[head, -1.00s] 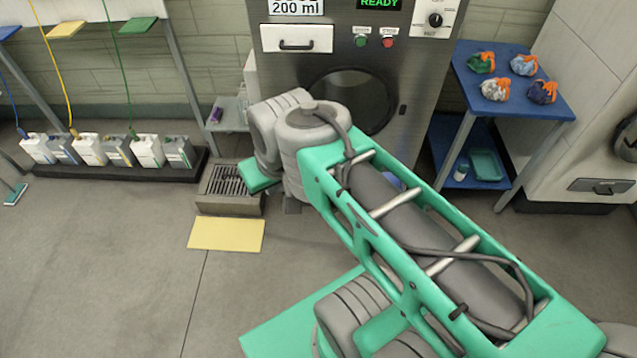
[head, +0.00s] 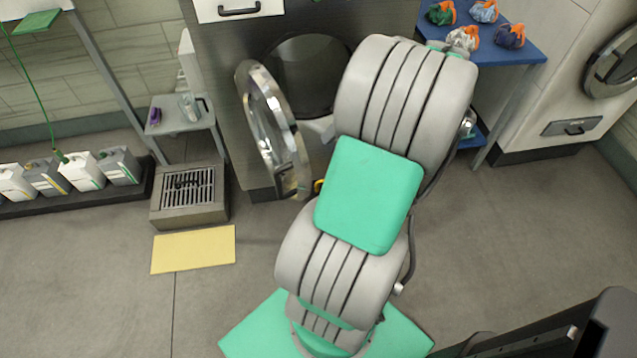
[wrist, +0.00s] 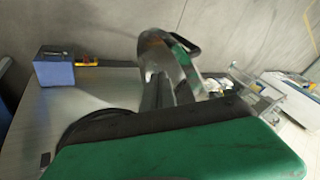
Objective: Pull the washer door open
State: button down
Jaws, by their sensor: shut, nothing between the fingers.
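The washer (head: 225,60) stands at the top centre of the head view. Its round chrome-rimmed door (head: 272,135) stands open, swung out from the left of the dark drum opening (head: 305,75). My arm hides the right edge of the opening. In the head view my gripper is hidden behind my arm. In the wrist view my gripper (wrist: 167,82) shows as dark fingers close together, shut and empty. The curved shiny door rim (wrist: 155,55) shows just beyond the fingers; I cannot tell whether they touch it. Part of the opening's dark ring (wrist: 85,122) shows at lower left.
A floor drain box (head: 188,192) and a yellow mat (head: 193,249) lie left of the door. A small side table (head: 182,122) stands behind them. A blue table (head: 525,50) with several tied bags is at right. Floor at lower left is clear.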

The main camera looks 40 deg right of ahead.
jog(key=s+d+f+t+b, duration=0.1)
jog(key=s+d+f, duration=0.3)
jog(key=s, duration=0.1)
jog(key=w+a+f+b, duration=0.1)
jog(key=w+a+f, duration=0.4)
jog(key=a+f, duration=0.2)
jog(key=shift+w+a+f, duration=0.15)
jog(key=shift+w+a, duration=0.15)
jog(key=shift+w, duration=0.05)
